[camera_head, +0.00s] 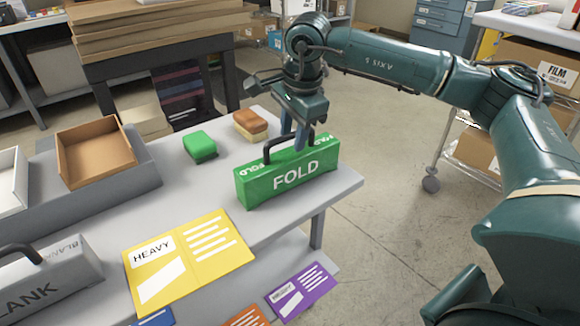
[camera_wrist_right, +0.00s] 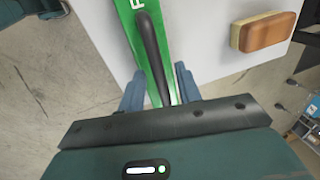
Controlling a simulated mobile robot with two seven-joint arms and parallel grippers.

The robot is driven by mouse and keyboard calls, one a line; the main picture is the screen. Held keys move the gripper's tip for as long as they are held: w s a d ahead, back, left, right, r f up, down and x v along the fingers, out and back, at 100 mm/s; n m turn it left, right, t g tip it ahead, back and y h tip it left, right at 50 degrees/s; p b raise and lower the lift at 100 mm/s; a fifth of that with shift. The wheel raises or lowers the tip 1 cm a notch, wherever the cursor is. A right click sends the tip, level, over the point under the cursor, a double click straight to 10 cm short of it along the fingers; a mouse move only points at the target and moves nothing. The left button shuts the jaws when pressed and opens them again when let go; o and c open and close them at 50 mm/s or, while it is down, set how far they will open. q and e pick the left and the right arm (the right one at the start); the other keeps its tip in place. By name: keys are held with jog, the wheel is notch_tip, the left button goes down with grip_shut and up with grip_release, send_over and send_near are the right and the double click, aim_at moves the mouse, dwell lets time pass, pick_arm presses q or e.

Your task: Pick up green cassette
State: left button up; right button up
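The green cassette (camera_head: 287,179), marked FOLD and fitted with a black handle, stands upright near the right end of the grey table. Its top and black handle (camera_wrist_right: 150,45) also show in the right wrist view. My right gripper (camera_head: 300,138) is just above the cassette at its handle. In the right wrist view its two blue fingers (camera_wrist_right: 158,85) are apart, one on each side of the handle, with gaps visible. How deep the fingers reach around the handle is hard to tell. My left gripper is not in view.
A green block (camera_head: 200,147) and a brown-topped sponge (camera_head: 250,125) lie behind the cassette. A yellow HEAVY card (camera_head: 188,262) lies in front. A grey BLANK cassette (camera_head: 45,285) stands at lower left, and an orange tray (camera_head: 97,150) sits further back. Open floor lies right of the table.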

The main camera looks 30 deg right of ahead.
jog(key=shift+w+f, duration=0.1)
jog(key=shift+f, duration=0.45)
grip_shut()
dwell(1.0)
